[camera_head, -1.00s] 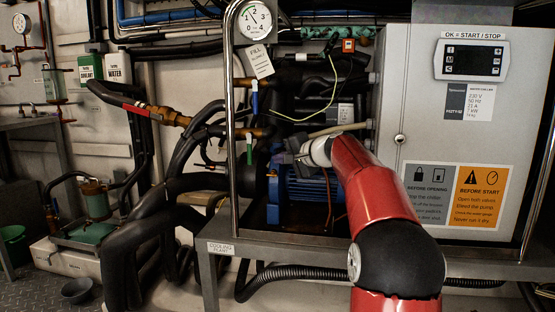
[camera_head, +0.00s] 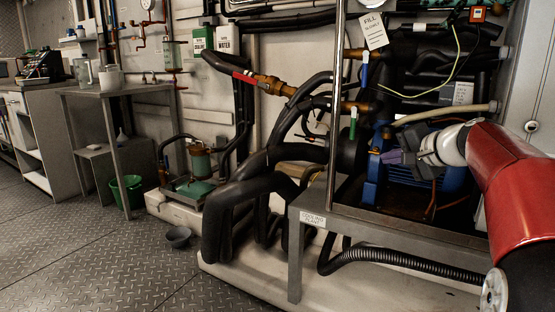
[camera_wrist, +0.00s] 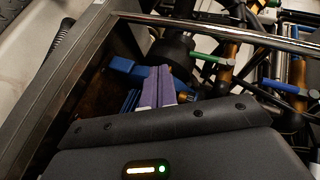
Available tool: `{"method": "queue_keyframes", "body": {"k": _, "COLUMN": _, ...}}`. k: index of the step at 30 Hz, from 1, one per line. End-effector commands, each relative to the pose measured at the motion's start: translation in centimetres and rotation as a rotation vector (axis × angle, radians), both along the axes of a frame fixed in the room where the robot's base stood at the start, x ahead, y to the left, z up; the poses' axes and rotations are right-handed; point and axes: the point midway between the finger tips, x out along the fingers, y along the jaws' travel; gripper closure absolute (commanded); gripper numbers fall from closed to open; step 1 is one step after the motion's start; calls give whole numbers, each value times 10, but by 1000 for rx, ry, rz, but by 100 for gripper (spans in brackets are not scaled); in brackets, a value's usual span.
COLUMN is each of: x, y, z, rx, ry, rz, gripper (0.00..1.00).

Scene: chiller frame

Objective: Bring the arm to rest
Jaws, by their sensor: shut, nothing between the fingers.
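My gripper (camera_head: 380,158) is at the end of my red arm (camera_head: 508,180), on the right of the head view. It hangs in front of the cooling plant's blue pump motor (camera_head: 440,175), above the frame's lower shelf. In the wrist view its purple fingers (camera_wrist: 158,86) lie side by side, shut and empty. The blue motor shows just beyond them, partly hidden by the fingers and the wrist housing. I cannot tell whether the fingers touch it.
A metal upright (camera_head: 337,120) stands left of my gripper. Green-handled (camera_head: 353,124) and blue-handled (camera_head: 364,70) valves are close by. Black insulated pipes (camera_head: 240,215) fill the middle. The left floor (camera_head: 80,250) is mostly clear.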

Motion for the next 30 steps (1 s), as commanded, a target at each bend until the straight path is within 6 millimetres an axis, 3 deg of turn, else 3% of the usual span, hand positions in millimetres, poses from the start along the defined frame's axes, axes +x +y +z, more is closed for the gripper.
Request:
{"method": "queue_keyframes", "body": {"k": 1, "x": -18, "y": 34, "z": -9, "rx": -67, "ry": 42, "rz": 43, "gripper": 100}}
{"method": "queue_keyframes", "body": {"k": 3, "x": -49, "y": 73, "z": -30, "rx": -179, "ry": 110, "rz": 99, "gripper": 100}}
{"method": "queue_keyframes", "body": {"k": 6, "x": -104, "y": 116, "z": -64, "rx": -346, "ry": 196, "rz": 186, "gripper": 100}}
{"method": "queue_keyframes", "body": {"k": 9, "x": -161, "y": 143, "z": -98, "rx": -510, "ry": 258, "rz": 269, "gripper": 100}}
{"method": "queue_keyframes", "body": {"k": 15, "x": -249, "y": 158, "z": -155, "rx": -762, "ry": 322, "rz": 402, "gripper": 100}}
{"method": "queue_keyframes", "body": {"k": 23, "x": -323, "y": 151, "z": -215, "rx": -1005, "ry": 339, "rz": 542, "gripper": 100}}
{"method": "queue_keyframes", "body": {"k": 25, "x": -322, "y": 150, "z": -190, "rx": -1010, "ry": 343, "rz": 540, "gripper": 100}}
{"method": "queue_keyframes", "body": {"k": 30, "x": -321, "y": 150, "z": -153, "rx": -1007, "ry": 345, "rz": 538, "gripper": 100}}
